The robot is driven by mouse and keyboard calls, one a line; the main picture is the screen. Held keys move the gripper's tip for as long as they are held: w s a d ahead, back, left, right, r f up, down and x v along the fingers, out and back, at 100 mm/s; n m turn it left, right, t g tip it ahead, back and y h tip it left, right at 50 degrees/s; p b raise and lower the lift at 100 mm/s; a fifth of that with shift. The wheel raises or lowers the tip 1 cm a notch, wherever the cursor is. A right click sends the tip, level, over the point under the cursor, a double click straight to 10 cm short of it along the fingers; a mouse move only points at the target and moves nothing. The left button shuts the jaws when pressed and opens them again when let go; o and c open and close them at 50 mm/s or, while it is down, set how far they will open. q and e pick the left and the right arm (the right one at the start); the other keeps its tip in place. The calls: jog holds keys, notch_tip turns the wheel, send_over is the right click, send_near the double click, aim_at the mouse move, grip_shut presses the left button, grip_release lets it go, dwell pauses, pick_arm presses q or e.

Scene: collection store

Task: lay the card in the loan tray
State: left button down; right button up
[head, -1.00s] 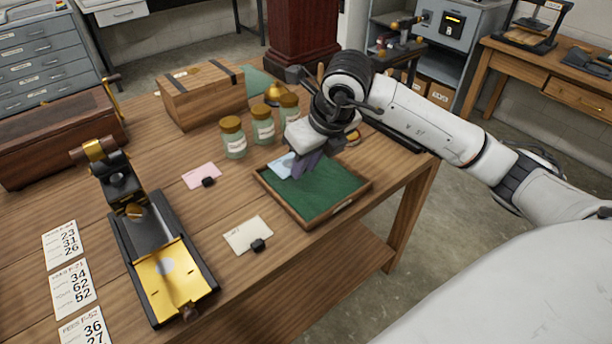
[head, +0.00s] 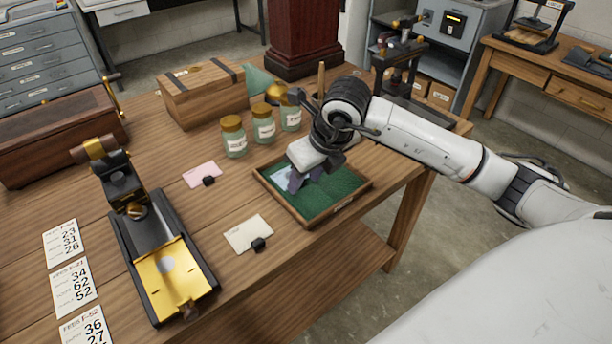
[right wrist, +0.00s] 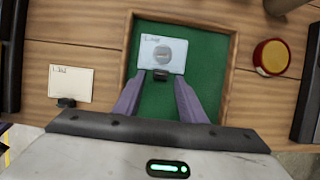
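The loan tray (head: 332,212) is a shallow wooden tray with a green lining, on the table. A pale blue card (head: 279,174) lies in its far left part. In the right wrist view the card (right wrist: 150,60) shows a grey round mark and a black clip (right wrist: 161,75) at its near edge. My right gripper (head: 299,182) is low over the tray beside the card. In the right wrist view its purple fingers (right wrist: 161,84) are apart, one on each side of the clip, with gaps between. My left gripper is not in view.
A pink card (head: 203,174) and a cream card (head: 248,234), each with a black clip, lie left of the tray. Several lidded jars (head: 264,124) and a wooden box (head: 202,95) stand behind. A black and brass device (head: 160,245) stands at left.

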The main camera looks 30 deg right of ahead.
jog(key=shift+r, duration=0.15)
jog(key=shift+r, duration=0.2)
jog(key=v, duration=1.1)
jog(key=shift+s+r, duration=0.15)
jog(key=shift+r, duration=0.15)
